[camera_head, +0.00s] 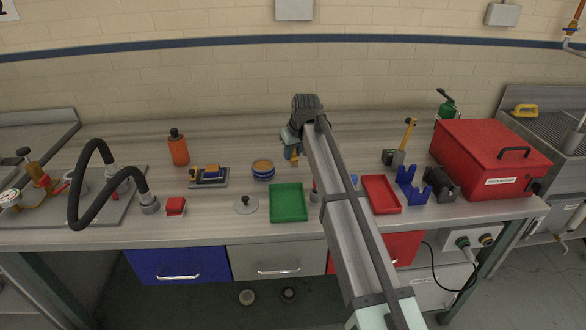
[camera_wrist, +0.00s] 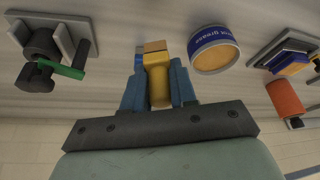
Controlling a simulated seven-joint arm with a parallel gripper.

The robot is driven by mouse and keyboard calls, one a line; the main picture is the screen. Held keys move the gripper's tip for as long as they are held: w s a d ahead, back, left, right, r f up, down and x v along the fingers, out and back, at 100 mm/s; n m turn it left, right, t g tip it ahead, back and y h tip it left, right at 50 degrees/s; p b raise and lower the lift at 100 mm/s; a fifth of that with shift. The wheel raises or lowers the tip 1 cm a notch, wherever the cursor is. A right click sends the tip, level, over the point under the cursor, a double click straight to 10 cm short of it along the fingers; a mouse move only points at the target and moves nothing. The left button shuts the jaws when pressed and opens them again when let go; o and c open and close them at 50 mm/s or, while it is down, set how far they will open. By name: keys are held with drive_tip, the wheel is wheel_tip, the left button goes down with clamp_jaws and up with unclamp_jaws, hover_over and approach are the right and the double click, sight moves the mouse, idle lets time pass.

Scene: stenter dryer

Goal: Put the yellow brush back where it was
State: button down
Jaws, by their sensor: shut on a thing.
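My gripper (camera_wrist: 158,88) is shut on the yellow brush (camera_wrist: 158,80), whose yellow body shows between the two blue fingers. A tan and blue end sticks out past the fingertips. In the head view my gripper (camera_head: 293,150) is over the rear middle of the bench, right of the grease tin. Only a small part of the brush (camera_head: 294,159) shows below it there. Whether the brush touches the bench I cannot tell.
The grease tin (camera_head: 263,170) stands close by on the left, with an orange bottle (camera_head: 178,148) and a small grey tray (camera_head: 208,183) farther left. A green tray (camera_head: 289,203) lies in front, a red tray (camera_head: 381,195) and red box (camera_head: 489,157) to the right. My arm hides part of the bench.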

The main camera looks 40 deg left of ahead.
sight(294, 163)
drive_tip(key=shift+f, duration=2.95)
drive_tip(key=shift+f, duration=0.1)
drive_tip(key=c, duration=0.9)
unclamp_jaws()
drive_tip(key=v, duration=1.2)
